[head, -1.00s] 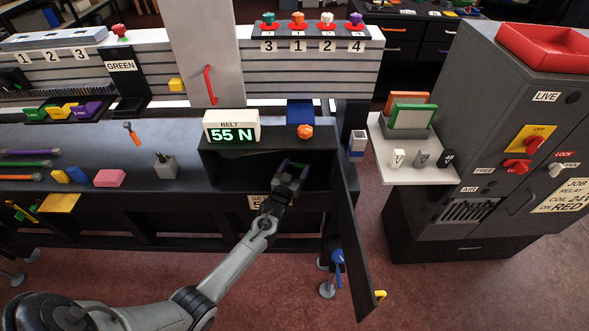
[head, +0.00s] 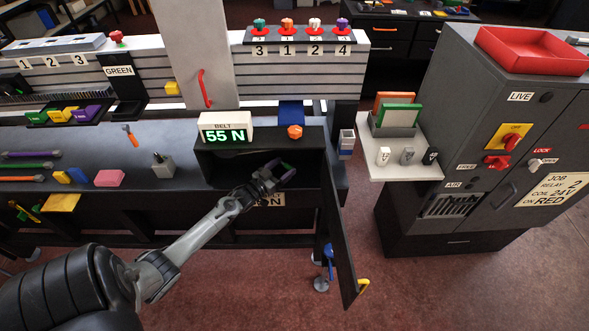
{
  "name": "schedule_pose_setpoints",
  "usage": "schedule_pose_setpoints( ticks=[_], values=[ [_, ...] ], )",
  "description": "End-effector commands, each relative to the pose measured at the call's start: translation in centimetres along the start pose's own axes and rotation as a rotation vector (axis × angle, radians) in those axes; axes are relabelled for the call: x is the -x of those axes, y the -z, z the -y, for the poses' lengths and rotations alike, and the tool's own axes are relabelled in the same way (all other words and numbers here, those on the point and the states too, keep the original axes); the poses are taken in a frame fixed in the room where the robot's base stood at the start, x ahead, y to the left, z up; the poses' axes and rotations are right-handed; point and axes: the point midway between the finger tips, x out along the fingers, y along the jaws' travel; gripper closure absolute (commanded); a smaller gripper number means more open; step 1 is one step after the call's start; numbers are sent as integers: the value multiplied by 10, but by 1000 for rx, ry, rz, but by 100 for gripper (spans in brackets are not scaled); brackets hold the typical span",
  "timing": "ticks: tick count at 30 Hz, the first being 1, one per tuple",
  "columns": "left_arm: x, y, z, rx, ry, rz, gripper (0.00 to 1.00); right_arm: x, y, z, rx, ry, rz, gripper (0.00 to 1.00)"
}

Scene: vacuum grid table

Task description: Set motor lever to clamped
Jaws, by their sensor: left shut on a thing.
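My left gripper (head: 277,174) reaches into the open dark compartment (head: 215,163) under the belt display (head: 225,128). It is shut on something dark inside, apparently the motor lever. The gripper's fingers and the shadow hide most of it, so its exact position cannot be read. Small green and purple patches show at the fingertips. The display reads "55 N". My right gripper is not in view.
The compartment's door (head: 338,220) hangs open on the right, with a yellow handle (head: 363,287) at its lower end. An orange knob (head: 295,132) sits above the opening. A white shelf (head: 400,169) and grey cabinet (head: 450,130) stand further right.

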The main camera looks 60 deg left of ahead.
Motion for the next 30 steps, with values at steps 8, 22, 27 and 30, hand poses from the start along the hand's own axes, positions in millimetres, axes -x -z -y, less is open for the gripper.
schedule_pose_setpoints(
  ticks=[8,22,27,30],
  values=[
    [0,-2,-1,2,1,3,13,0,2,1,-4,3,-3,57],
    [8,-1,-2,2,1,2,0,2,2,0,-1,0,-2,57],
    [31,0,-1,1,1,3,0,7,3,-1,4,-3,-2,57],
    [49,-1,-2,2,1,4,0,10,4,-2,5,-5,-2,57]
  ],
)
